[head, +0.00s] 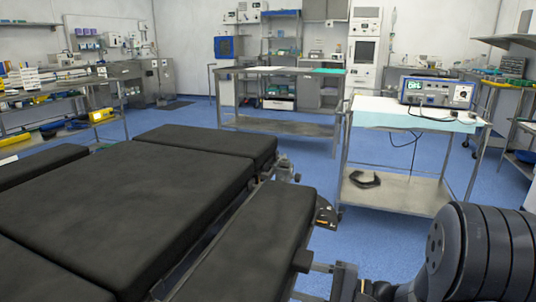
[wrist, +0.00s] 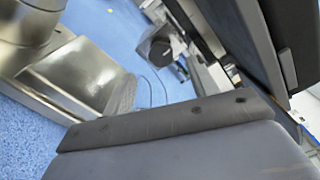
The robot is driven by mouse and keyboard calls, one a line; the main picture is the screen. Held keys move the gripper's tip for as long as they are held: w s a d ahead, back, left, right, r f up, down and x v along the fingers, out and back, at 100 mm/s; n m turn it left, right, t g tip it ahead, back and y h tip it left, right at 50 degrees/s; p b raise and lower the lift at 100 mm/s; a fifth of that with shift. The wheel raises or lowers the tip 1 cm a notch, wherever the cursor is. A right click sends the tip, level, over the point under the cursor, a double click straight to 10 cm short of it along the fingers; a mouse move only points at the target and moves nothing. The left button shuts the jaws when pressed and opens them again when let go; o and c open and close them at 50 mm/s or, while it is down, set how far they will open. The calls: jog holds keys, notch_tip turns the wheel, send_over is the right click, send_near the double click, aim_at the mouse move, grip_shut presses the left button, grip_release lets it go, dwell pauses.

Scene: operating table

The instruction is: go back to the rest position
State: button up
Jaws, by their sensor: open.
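The operating table (head: 135,200) has black pads and fills the lower left of the head view. A narrower black pad (head: 250,245) runs along its right side, with metal rails and clamps (head: 325,213) at its edge. A dark, ringed part of my arm shows at the lower right of the head view, to the right of the table.
A steel cart (head: 400,190) with a blue instrument box (head: 437,92) stands at the right. Another steel table (head: 280,72) stands at the back. Shelves with supplies line the left wall. Blue floor (head: 310,155) is open between the operating table and the carts.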

jog(key=w+a+m+p, duration=0.1)
jog(key=a+m+p, duration=0.2)
jog(key=m+p, duration=0.5)
jog(key=w+a+m+p, duration=0.1)
jog(key=a+m+p, duration=0.2)
jog(key=m+p, duration=0.5)
jog(key=m, duration=0.5)
jog(key=shift+w+m, duration=0.4)
jog(key=shift+a, duration=0.1)
dwell(0.5)
